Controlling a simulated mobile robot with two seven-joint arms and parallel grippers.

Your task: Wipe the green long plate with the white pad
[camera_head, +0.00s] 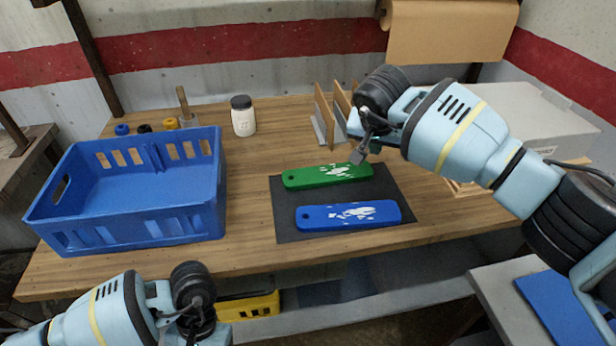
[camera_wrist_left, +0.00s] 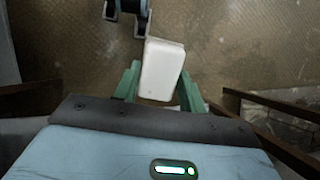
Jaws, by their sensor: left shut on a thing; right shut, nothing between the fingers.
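The green long plate (camera_head: 327,175) lies on a dark mat (camera_head: 290,222), with white smears on its middle and right part. A blue long plate (camera_head: 348,215), also smeared with white, lies in front of it. My right gripper (camera_head: 358,155) is shut and empty, with its tips just above and behind the green plate's right end. My left gripper (camera_wrist_left: 160,92) is shut on the white pad (camera_wrist_left: 163,66), which stands out between its green fingers. In the head view the left wrist is low at the left, in front of the table; the pad cannot be made out there.
A blue crate (camera_head: 135,222) fills the table's left side. A white jar (camera_head: 243,116) stands at the back, and upright wooden dividers (camera_head: 323,115) stand behind the mat. A yellow bin (camera_head: 250,305) is below the table. Bare wood lies between crate and mat.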

